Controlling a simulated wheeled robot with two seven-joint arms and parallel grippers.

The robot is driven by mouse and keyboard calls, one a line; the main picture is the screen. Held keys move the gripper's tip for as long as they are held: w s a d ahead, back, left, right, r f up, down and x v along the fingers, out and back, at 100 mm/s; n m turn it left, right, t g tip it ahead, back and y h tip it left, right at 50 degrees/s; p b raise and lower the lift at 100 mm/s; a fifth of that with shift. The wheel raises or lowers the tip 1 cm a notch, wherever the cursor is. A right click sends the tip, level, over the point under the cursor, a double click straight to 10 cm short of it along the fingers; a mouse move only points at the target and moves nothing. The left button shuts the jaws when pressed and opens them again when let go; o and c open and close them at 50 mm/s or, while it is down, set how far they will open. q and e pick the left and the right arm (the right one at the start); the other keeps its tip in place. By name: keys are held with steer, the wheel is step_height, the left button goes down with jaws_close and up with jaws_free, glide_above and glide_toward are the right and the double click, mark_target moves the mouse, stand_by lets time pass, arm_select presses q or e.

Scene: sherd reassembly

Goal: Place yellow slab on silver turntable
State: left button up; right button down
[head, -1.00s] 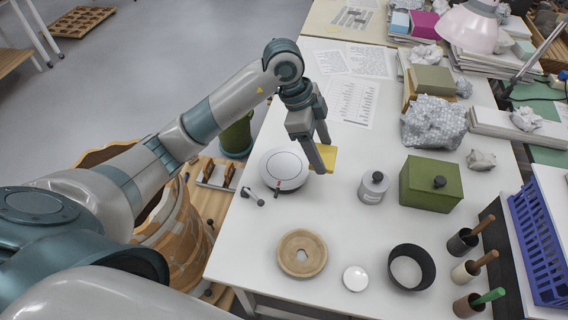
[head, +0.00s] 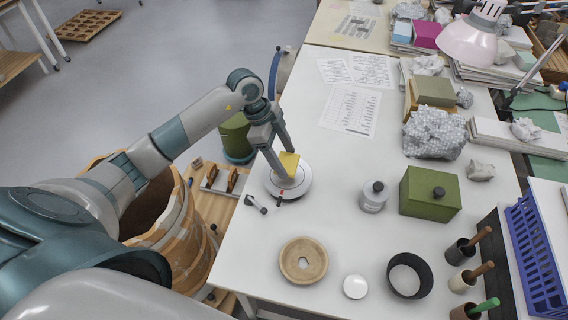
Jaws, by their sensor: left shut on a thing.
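The yellow slab (head: 289,163) is a small flat yellow piece held between the fingers of my left gripper (head: 284,170). The left gripper is shut on it and points down over the silver turntable (head: 302,189). The turntable is a low round disc with a pale top on the white table, and the gripper and slab cover part of it. I cannot tell whether the slab touches the disc or is a little above it. My right gripper is not in view.
A dark-handled small tool (head: 256,204) lies beside the turntable.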

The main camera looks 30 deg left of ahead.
mark_target(282, 161)
arm_select(q)
steer(key=shift+f+p, duration=0.65)
steer(key=shift+f, duration=1.35)
steer(key=o, duration=1.1)
